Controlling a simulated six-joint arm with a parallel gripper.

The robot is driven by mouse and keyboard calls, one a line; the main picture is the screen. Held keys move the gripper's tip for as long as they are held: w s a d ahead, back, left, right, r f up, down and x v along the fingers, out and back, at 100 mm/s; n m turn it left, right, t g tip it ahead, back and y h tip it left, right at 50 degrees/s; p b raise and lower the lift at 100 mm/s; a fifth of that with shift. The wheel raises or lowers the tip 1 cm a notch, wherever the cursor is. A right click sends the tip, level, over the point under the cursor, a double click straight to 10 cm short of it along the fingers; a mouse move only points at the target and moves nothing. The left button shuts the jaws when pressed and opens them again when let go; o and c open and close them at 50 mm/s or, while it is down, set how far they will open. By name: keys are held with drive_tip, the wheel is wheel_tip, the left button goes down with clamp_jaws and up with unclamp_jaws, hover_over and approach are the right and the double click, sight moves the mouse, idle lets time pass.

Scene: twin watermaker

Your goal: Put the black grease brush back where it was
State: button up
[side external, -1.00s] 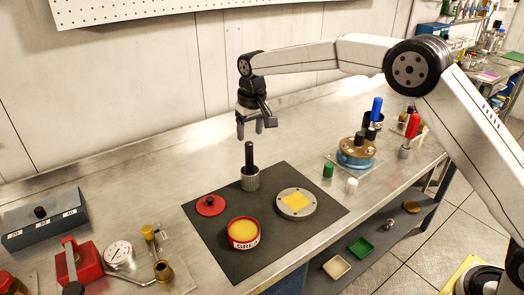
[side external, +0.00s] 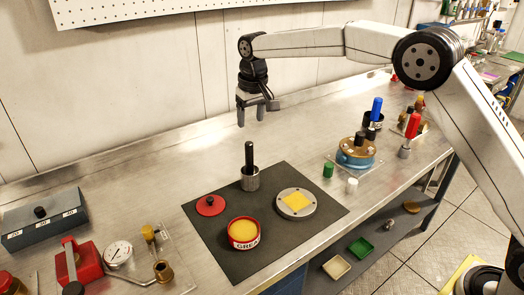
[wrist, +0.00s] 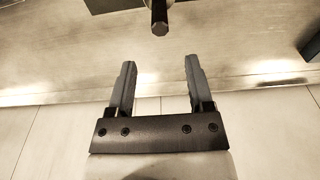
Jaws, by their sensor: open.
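The black grease brush (side external: 249,156) stands upright in a knurled metal cup (side external: 250,179) at the back of the dark mat, with its handle up. The handle end (wrist: 160,27) also shows at the top of the wrist view. My gripper (side external: 250,117) is open and empty above the bench behind the cup, higher than the brush and apart from it. In the wrist view nothing lies between its fingers (wrist: 159,80). The brush's lower end is hidden inside the cup.
A blue and brass pump part (side external: 356,153) stands to the right. The bench behind the mat is clear.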

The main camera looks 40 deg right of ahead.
drive_tip(key=s+d+f, duration=0.3)
drive_tip(key=s, duration=0.7)
drive_tip(key=s+d+f, duration=0.3)
drive_tip(key=s+f, duration=0.1)
drive_tip(key=s, duration=0.7)
drive_tip(key=s+d+f+t, duration=0.1)
drive_tip(key=s+d+f, duration=0.2)
drive_tip(key=s, duration=0.7)
drive_tip(key=shift+s+d+f, duration=0.15)
drive_tip(key=shift+d+f, duration=0.1)
drive_tip(key=shift+f, duration=0.3)
